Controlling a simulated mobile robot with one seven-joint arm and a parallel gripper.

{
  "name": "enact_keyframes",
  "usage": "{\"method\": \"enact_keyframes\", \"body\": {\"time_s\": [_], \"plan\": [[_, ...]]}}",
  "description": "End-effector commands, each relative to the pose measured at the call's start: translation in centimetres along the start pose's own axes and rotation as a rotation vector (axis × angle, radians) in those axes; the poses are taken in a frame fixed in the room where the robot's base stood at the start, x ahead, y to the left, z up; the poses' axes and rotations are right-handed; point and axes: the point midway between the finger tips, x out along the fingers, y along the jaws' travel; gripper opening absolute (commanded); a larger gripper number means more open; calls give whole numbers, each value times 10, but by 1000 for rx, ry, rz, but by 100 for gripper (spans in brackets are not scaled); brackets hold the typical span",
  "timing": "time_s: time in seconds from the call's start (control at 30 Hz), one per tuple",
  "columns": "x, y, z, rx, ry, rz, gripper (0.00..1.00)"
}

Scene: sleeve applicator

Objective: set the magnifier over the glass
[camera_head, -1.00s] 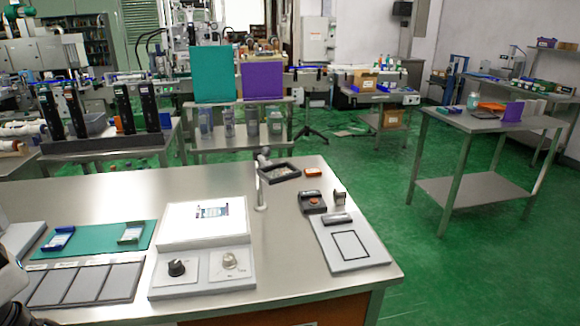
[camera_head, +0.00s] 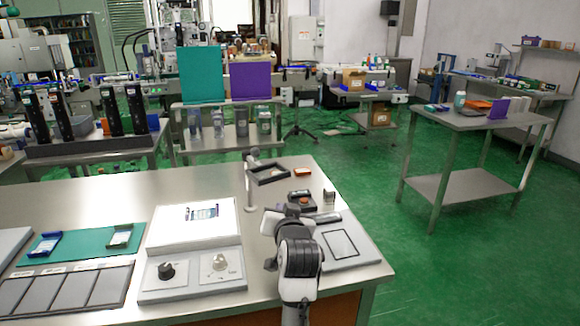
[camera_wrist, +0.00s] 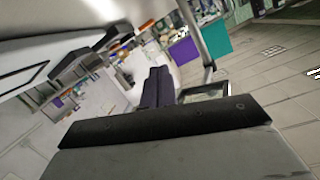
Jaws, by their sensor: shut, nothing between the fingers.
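The magnifier is a dark square frame (camera_head: 270,174) on a jointed arm with a pale post (camera_head: 250,188), near the back right of the steel bench. It is tilted and held above the bench top, to the right of the white lightbox. The lightbox's bright glass top (camera_head: 180,227) carries a small printed piece (camera_head: 202,212). My gripper (camera_head: 289,213) is over the bench's right part, in front of the magnifier and apart from it. In the wrist view its dark fingers (camera_wrist: 158,88) are together and empty, with the magnifier frame (camera_wrist: 205,91) just to their right.
A grey pad with a black outline (camera_head: 342,246) lies right of my arm. Small dark devices (camera_head: 301,198) and an orange block (camera_head: 302,172) lie behind my gripper. A green mat (camera_head: 80,246) lies at left.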

Motion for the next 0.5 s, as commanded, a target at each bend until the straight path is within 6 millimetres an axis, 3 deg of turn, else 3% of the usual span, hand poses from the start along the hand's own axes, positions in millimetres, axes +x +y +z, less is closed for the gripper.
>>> {"method": "enact_keyframes", "body": {"time_s": [0.1,0.23,0.5], "plan": [[20,28,-13,224,-83,-57,0],[32,57,-34,515,-184,-159,0],[19,91,-90,989,-362,-431,0]]}}
